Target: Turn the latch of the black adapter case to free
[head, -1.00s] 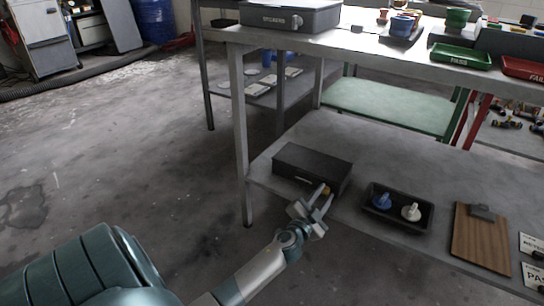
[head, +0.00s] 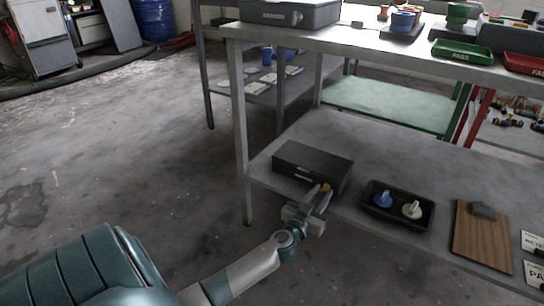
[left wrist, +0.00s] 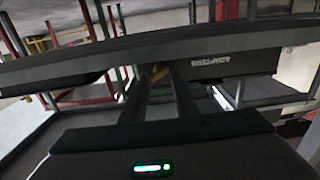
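The black adapter case (head: 308,160) lies closed on the grey lower shelf of the bench. Its small yellow-orange latch (head: 325,187) is on the front face, near the right end. In the left wrist view the case front (left wrist: 235,62) carries the word ADAPTERS, and the latch (left wrist: 158,72) shows beyond the gap between the fingers. My left gripper (head: 319,198) is open, its two fingertips close to the latch, one to either side. I cannot tell whether they touch it. My right gripper is not in view.
A black tray (head: 398,222) with a blue and a white piece stands right of the case. A clipboard (head: 482,240) and cards lie farther right. The bench top (head: 360,38) overhangs the shelf, and a bench leg (head: 240,140) stands left of the case.

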